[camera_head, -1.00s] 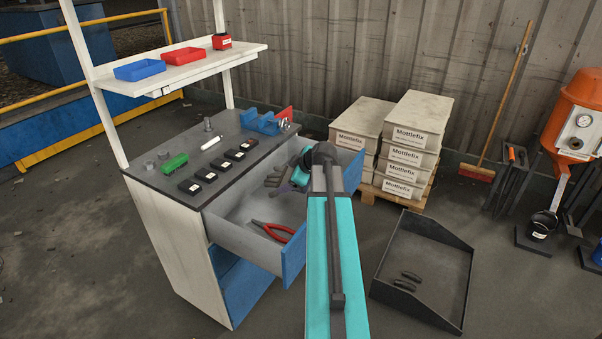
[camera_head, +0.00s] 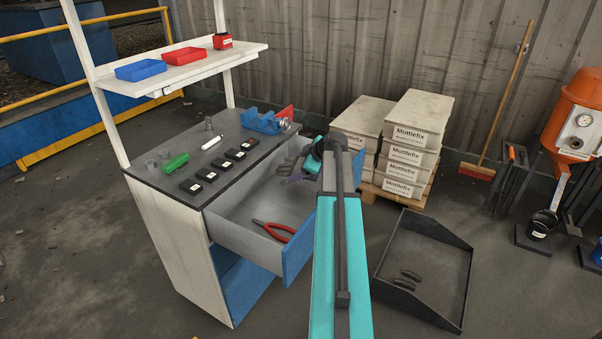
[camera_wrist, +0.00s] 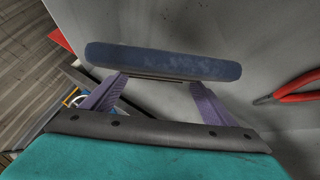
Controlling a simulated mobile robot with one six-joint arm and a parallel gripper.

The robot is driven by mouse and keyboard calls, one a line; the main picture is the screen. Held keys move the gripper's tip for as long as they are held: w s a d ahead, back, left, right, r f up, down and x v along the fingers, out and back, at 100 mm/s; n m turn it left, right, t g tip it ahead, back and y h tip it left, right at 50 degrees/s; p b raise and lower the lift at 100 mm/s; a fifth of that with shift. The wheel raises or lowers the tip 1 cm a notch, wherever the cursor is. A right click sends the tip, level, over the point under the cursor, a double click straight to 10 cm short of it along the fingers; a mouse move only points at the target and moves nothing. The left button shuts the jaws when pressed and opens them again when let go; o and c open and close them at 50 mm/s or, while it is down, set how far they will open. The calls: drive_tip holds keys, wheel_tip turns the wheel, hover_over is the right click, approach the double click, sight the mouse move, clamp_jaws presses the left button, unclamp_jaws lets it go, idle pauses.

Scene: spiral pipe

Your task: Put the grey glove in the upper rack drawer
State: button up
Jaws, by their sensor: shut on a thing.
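The upper drawer (camera_head: 238,208) of the white rack is open, with a grey inside and a blue front. My gripper (camera_head: 297,177) is over the drawer's far right part, its purple fingers partly hidden by my arm. It is shut on the grey glove (camera_head: 289,163), which shows as a small grey shape beside the fingers. In the wrist view the glove (camera_wrist: 165,61) is a long slate-grey band across the fingertips (camera_wrist: 158,82), above the drawer floor. Whether it touches the drawer is unclear.
Red pliers (camera_head: 272,231) lie in the drawer, also in the wrist view (camera_wrist: 290,90). The rack top (camera_head: 225,160) holds black boxes, a green block and a blue vice. A black tray (camera_head: 440,255) with dark items stands on the floor at right. Bags (camera_head: 408,135) are stacked behind.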

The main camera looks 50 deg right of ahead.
drive_tip(key=shift+f, duration=0.1)
drive_tip(key=shift+f, duration=1.65)
drive_tip(key=o, duration=1.1)
drive_tip(key=v, duration=1.1)
drive_tip(key=shift+s+r, duration=0.2)
drive_tip(key=shift+r, duration=0.05)
drive_tip(key=shift+s+r, duration=0.15)
